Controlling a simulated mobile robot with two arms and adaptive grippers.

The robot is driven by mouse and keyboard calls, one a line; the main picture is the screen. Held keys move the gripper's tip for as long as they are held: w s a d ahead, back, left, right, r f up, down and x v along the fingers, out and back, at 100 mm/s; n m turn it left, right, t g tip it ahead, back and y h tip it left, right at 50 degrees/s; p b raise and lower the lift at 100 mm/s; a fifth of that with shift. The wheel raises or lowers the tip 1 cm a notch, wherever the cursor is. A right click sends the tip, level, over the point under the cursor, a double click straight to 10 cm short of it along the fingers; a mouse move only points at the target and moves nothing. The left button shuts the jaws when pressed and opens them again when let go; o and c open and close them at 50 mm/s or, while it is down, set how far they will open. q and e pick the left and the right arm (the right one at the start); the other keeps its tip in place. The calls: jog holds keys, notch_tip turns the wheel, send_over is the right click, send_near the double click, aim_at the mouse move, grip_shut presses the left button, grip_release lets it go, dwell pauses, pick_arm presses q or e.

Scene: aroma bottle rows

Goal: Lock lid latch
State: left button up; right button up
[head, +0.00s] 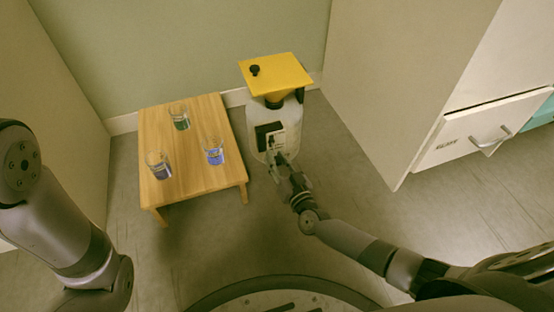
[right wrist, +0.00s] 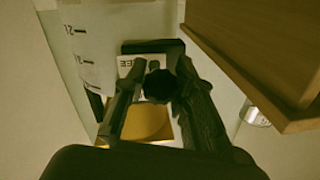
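A pale, translucent container (head: 291,122) with a tilted yellow lid (head: 276,74) stands on the floor right of the small table. A black knob (head: 255,70) is on the lid. The container's front has a dark panel with a pale label (head: 279,138), where the latch seems to be; its details are too small to tell. My right gripper (head: 279,160) is at this front. In the right wrist view its fingers (right wrist: 159,92) are apart, with a dark round piece (right wrist: 158,86) between them; I cannot tell whether they touch it. My left gripper is out of view.
A low wooden table (head: 200,178) holds glasses with green (head: 180,118), dark blue (head: 159,166) and blue (head: 214,151) contents. A white cabinet with a handled drawer (head: 487,133) stands at the right.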

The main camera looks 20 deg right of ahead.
grip_shut()
jog(key=shift+d, duration=0.1)
dwell(0.3)
